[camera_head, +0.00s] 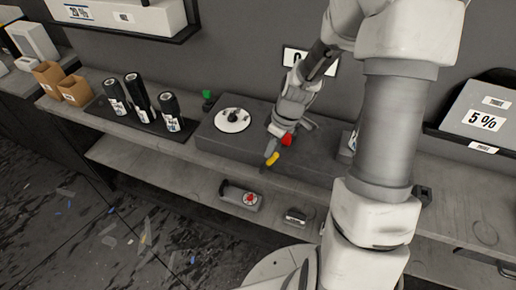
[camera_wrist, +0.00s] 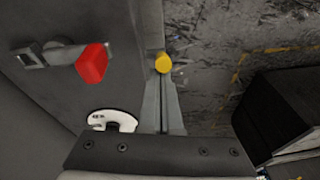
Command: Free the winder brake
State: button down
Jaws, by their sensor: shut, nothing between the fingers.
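The dark grey winder box (camera_head: 215,135) stands on the bench, with a white dial (camera_head: 232,121) with a black centre on its top. A red handle (camera_head: 287,140) and a yellow knob (camera_head: 272,160) are at its front edge, close to my gripper (camera_head: 270,152). Which of these is the brake is not marked. In the wrist view, my shut, empty fingers (camera_wrist: 162,75) reach to the yellow knob (camera_wrist: 164,63); whether they touch it I cannot tell. The red handle (camera_wrist: 92,63) on its metal bracket is to their left, apart from them. The white dial (camera_wrist: 112,121) is partly hidden.
A green knob (camera_head: 208,96) is at the box's back left. Dark rolls (camera_head: 138,96) stand on a tray to the left, beside cardboard boxes (camera_head: 73,91). A tool with a red button (camera_head: 249,200) lies on the lower shelf. My arm hides part of the bench to the right.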

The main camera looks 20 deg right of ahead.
jog(key=shift+s+d+f+b, duration=0.2)
jog(key=shift+s+d+b, duration=0.1)
jog(key=shift+d, duration=0.15)
jog(key=shift+s+d+f+b, duration=1.85)
jog(key=shift+s+d+f, duration=0.1)
jog(key=shift+d+f, duration=0.25)
jog(key=shift+d, duration=0.1)
notch_tip(320, 180, up, 6)
jog(key=w+f+p, duration=0.1)
jog(key=w+p, duration=0.1)
jog(key=p, duration=0.1)
jog(key=s+d+r, duration=0.3)
jog(key=d+r, duration=0.2)
jog(key=r, duration=0.1)
jog(key=shift+s+d+t, duration=0.2)
jog(key=shift+t, duration=0.1)
